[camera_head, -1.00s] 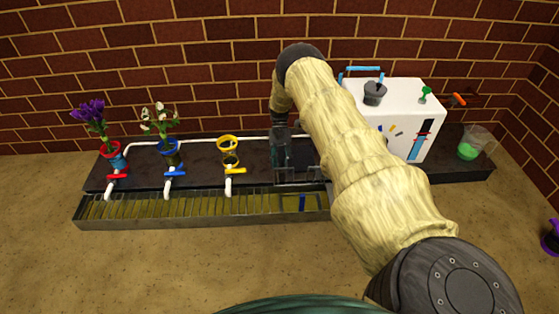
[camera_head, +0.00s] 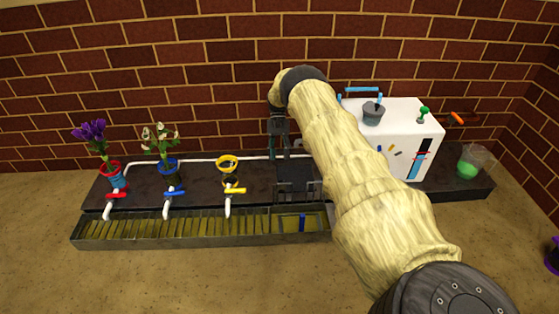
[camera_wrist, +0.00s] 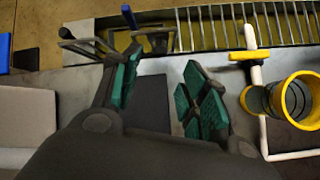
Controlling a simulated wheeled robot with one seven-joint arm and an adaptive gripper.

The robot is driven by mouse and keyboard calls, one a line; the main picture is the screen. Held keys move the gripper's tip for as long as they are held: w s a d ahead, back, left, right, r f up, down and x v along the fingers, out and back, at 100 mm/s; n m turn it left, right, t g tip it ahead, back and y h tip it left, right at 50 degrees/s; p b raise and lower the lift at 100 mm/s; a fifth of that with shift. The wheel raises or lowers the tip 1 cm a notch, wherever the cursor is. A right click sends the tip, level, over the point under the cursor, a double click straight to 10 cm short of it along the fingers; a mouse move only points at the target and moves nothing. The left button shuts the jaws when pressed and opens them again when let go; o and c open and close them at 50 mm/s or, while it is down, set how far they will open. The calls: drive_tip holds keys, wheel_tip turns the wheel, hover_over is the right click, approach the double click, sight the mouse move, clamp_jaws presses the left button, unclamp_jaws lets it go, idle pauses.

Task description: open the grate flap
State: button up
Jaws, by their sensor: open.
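The grate (camera_head: 160,229) is a row of thin bars over the long metal trough along the shelf's front; it also shows in the wrist view (camera_wrist: 285,25). Right of the bars, a section with a blue upright strip (camera_head: 302,222) shows the yellowish trough floor. I cannot tell the flap apart from the trough there. Small grey wire-like parts (camera_head: 298,189) stand just behind this section. My gripper (camera_head: 279,152) hangs above the dark shelf behind them. In the wrist view my gripper (camera_wrist: 155,85) is open, its green-padded fingers apart with nothing between them.
A yellow ring holder (camera_head: 227,163) and yellow-handled tap (camera_head: 235,190) stand left of my gripper. Two potted flowers (camera_head: 165,150) are farther left. A white box (camera_head: 405,135) and a beaker with green liquid (camera_head: 470,165) are on the right. A brick wall (camera_head: 200,70) rises behind.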

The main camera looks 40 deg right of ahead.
drive_tip(key=c, duration=0.6)
drive_tip(key=shift+d+f+h, duration=0.15)
drive_tip(key=shift+f+h, duration=0.05)
drive_tip(key=shift+h, duration=0.1)
clamp_jaws()
wheel_tip(320, 180, down, 8)
drive_tip(key=n+t+h+b, duration=0.2)
drive_tip(key=t, duration=0.2)
drive_tip(key=n+t+h+b, duration=0.2)
drive_tip(key=t+h, duration=0.1)
drive_tip(key=t, duration=0.1)
drive_tip(key=shift+f+b, duration=0.15)
drive_tip(key=shift+b, duration=0.2)
drive_tip(key=shift+s+a+r+b, duration=0.25)
drive_tip(key=shift+s+a+b, duration=0.25)
drive_tip(key=shift+s, duration=0.3)
drive_tip(key=shift+s+a+r+b, duration=0.2)
drive_tip(key=shift+s+a+b, duration=0.15)
drive_tip(key=shift+s+a, duration=0.35)
